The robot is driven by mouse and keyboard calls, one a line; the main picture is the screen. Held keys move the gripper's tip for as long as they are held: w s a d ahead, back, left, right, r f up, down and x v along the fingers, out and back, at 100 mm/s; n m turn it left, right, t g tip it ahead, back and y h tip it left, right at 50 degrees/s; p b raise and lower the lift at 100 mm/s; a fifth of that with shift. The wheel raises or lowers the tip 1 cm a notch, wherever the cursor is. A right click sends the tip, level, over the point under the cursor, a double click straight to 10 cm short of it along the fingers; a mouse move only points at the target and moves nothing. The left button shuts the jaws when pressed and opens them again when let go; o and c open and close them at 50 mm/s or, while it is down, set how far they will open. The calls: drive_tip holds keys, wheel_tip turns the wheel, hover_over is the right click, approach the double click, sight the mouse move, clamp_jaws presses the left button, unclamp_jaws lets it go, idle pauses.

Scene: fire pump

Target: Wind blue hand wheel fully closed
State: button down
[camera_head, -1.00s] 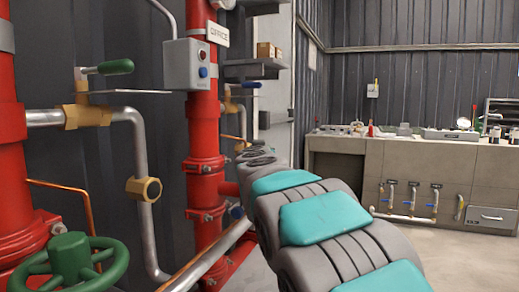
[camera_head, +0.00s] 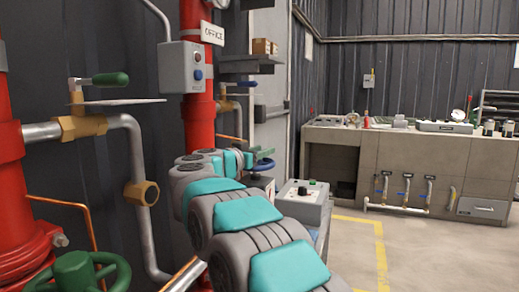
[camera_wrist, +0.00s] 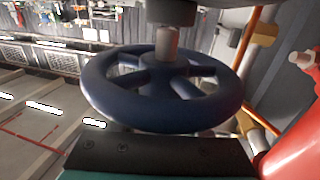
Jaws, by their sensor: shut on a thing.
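The blue hand wheel (camera_wrist: 165,112) fills the middle of the wrist view, with its spokes and a pale stem (camera_wrist: 167,42) at the hub. In the head view a small part of the blue wheel (camera_head: 263,165) shows just past the end of my arm. My gripper (camera_wrist: 158,145) shows as a dark bar along the bottom of the wrist view, against the near rim of the wheel. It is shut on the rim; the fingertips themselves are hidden.
A red pipe (camera_wrist: 297,140) stands close at the right in the wrist view. A grey box with a black knob (camera_head: 304,203) stands right of my arm. A green hand wheel (camera_head: 78,272) is at lower left. Open floor (camera_head: 430,240) lies to the right.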

sight(265, 161)
drive_tip(key=shift+s+d+m+g+h, duration=0.1)
drive_tip(key=shift+m+g+h, duration=0.5)
drive_tip(key=shift+g+h, duration=0.1)
drive_tip(key=shift+s+d+m+g+h, duration=0.1)
drive_tip(key=shift+m+g+h, duration=0.5)
drive_tip(key=shift+h, duration=0.1)
drive_tip(key=shift+s+r, duration=0.1)
drive_tip(key=shift+r, duration=0.05)
drive_tip(key=shift+c, duration=1.9)
unclamp_jaws()
drive_tip(key=shift+d, duration=0.1)
drive_tip(key=shift+r+m, duration=0.3)
drive_tip(key=shift+r, duration=1.35)
drive_tip(key=shift+s+d+b, duration=0.15)
drive_tip(key=shift+s+b, duration=0.25)
drive_tip(key=shift+s, duration=0.8)
drive_tip(key=s+d+r+b, duration=0.1)
drive_tip(key=s+d, duration=0.1)
drive_tip(key=s, duration=1.1)
drive_tip(key=shift+s+d+r, duration=0.15)
drive_tip(key=shift+r, duration=0.1)
